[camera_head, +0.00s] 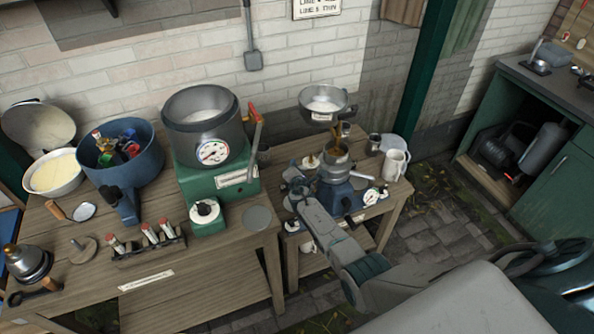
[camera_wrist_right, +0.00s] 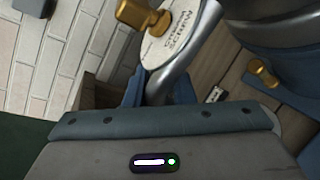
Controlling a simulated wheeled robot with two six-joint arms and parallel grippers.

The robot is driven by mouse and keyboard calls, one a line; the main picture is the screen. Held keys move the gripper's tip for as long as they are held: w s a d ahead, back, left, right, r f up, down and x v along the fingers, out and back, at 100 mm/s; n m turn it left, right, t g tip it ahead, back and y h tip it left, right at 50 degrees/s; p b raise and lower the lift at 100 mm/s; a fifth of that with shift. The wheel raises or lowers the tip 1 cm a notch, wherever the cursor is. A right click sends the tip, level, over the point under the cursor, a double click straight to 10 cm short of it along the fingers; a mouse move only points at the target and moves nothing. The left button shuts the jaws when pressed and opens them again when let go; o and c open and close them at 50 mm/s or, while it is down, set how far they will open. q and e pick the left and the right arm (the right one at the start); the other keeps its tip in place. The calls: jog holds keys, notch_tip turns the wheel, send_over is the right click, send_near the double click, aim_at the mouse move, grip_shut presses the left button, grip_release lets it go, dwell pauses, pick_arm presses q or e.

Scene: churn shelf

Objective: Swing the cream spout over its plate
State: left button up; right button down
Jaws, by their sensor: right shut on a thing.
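The cream separator (camera_head: 336,172) stands on the small wooden table, with a blue body and a metal bowl on top. My right gripper (camera_head: 299,188) reaches in from the lower right to the separator's left side. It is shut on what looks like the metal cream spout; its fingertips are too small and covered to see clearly. In the right wrist view a curved metal tube (camera_wrist_right: 178,72) runs down behind the gripper's edge. A pale round plate with lettering (camera_wrist_right: 160,50) lies behind the tube, with a brass knob (camera_wrist_right: 140,15) above it. My left gripper is not in view.
A white mug (camera_head: 395,163) and a pale jug stand right of the separator. A supply bowl (camera_head: 325,101) sits above and behind it. A green churn machine (camera_head: 215,180) stands close on the left bench.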

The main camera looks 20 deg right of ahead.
jog(key=shift+w+d+r, duration=0.15)
jog(key=shift+r, duration=0.15)
jog(key=c, duration=1.5)
grip_release()
jog(key=shift+o, duration=1.2)
jog(key=shift+f, duration=0.2)
jog(key=p+v, duration=0.3)
jog(key=v, duration=0.8)
